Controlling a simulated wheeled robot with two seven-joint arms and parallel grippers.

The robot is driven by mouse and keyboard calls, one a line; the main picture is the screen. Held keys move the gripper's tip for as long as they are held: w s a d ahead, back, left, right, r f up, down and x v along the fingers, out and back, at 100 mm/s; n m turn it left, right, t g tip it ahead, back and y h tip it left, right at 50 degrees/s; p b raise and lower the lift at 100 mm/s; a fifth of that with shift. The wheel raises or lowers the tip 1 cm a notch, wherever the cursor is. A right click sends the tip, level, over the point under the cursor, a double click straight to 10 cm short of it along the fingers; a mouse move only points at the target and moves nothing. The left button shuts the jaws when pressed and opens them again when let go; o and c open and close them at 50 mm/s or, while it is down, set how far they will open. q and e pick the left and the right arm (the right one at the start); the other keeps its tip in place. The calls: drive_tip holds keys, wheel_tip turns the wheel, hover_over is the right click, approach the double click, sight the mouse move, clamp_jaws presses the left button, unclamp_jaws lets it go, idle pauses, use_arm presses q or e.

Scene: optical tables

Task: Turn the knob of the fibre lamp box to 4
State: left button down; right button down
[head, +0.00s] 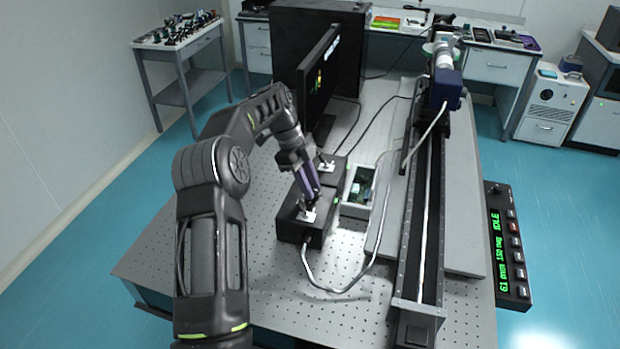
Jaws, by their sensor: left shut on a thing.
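The fibre lamp box is a black box (288,230) on the perforated optical table (265,295), near the middle of the view. A silver light guide (345,291) curves out from its near side. A small white dial plate (307,216) shows on its top. My left gripper (310,204) reaches down from the upper left with its fingertips at this plate. It is shut on the knob, which the fingers mostly hide. I cannot read the dial setting. My right gripper is out of view.
A second black box (330,178) with a white plate stands just behind. A grey open box (357,209) is to the right, then a long black rail (426,230). A monitor (318,80) stands behind. The table's near left is bare.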

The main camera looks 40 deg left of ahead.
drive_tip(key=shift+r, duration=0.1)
use_arm(q)
drive_tip(key=c, duration=1.2)
unclamp_jaws()
drive_tip(key=shift+o, duration=0.2)
drive_tip(key=shift+r, duration=0.1)
